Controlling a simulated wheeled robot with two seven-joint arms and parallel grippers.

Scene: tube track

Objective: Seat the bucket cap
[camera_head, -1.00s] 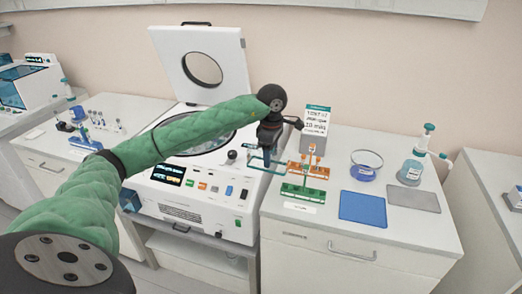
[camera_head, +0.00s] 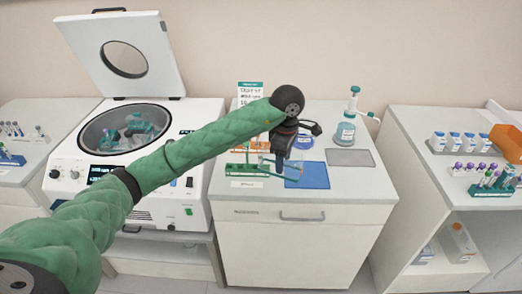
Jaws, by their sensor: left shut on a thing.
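My left gripper (camera_head: 279,160) points down over the middle bench, between the green rack and the blue mat. It is shut on a thin teal-edged piece that looks like the bucket cap (camera_head: 262,174); its outline is small and partly hidden by the fingers and rack. The open centrifuge (camera_head: 72,178) stands to the left with its lid (camera_head: 150,60) raised. I cannot tell which bucket lacks a cap. My right gripper is not in view.
A green rack (camera_head: 236,170) and a blue mat (camera_head: 318,178) lie under the gripper. A grey mat (camera_head: 350,158) and wash bottle (camera_head: 346,130) stand to the right. A further right bench (camera_head: 420,165) holds vials and tubes. The bench front is clear.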

